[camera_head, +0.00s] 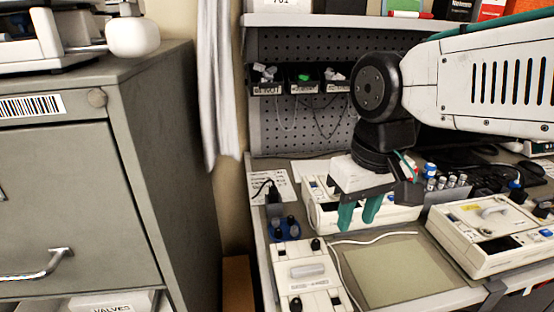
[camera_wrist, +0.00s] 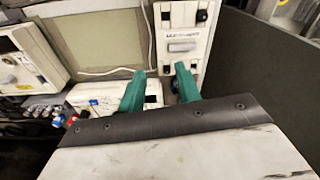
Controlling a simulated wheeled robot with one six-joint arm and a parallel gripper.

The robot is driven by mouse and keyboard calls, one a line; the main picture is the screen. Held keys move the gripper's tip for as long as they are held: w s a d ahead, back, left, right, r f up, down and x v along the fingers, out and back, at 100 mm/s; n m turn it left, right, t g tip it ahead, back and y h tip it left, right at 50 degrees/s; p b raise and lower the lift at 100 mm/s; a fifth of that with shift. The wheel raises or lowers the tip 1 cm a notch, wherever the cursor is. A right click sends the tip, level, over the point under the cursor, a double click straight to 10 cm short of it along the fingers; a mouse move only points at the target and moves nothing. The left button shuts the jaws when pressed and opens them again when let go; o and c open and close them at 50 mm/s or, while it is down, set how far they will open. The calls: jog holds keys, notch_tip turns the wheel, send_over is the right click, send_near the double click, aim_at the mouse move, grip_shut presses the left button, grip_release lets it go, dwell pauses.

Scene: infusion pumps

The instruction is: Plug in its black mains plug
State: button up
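My gripper (camera_head: 356,219) hangs over the bench, its two green fingers apart with nothing seen between them; they also show in the wrist view (camera_wrist: 160,70). A cream pump (camera_head: 308,271) lies at the bench's left front; it is upper right of the fingers in the wrist view (camera_wrist: 183,38). A second pump (camera_head: 398,214) stands behind the gripper, partly hidden by it. A third pump (camera_head: 485,236) is at the right. A small black plug-like piece (camera_head: 273,194) with a dark cord stands at the back left, well left of my gripper. I cannot tell whether it is seated in anything.
A blue piece with dark knobs (camera_head: 285,229) sits behind the left pump. A flat greenish mat (camera_head: 395,271) lies bare, with a white cord along its edge. Vials (camera_head: 446,182) stand at the back right. A grey cabinet (camera_head: 165,170) borders the bench's left side.

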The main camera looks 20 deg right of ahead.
jog(key=w+a+m, duration=0.1)
jog(key=w, duration=1.3)
jog(key=m+g, duration=0.1)
send_over(274, 189)
jog(key=f, duration=0.4)
jog(key=s+f, duration=0.1)
jog(key=f, duration=0.1)
jog(key=shift+f, duration=0.15)
jog(key=shift+w+a+f, duration=0.1)
jog(key=shift+w+f, duration=0.4)
jog(key=shift+f, duration=3.55)
grip_shut()
jog(key=shift+r, duration=2.55)
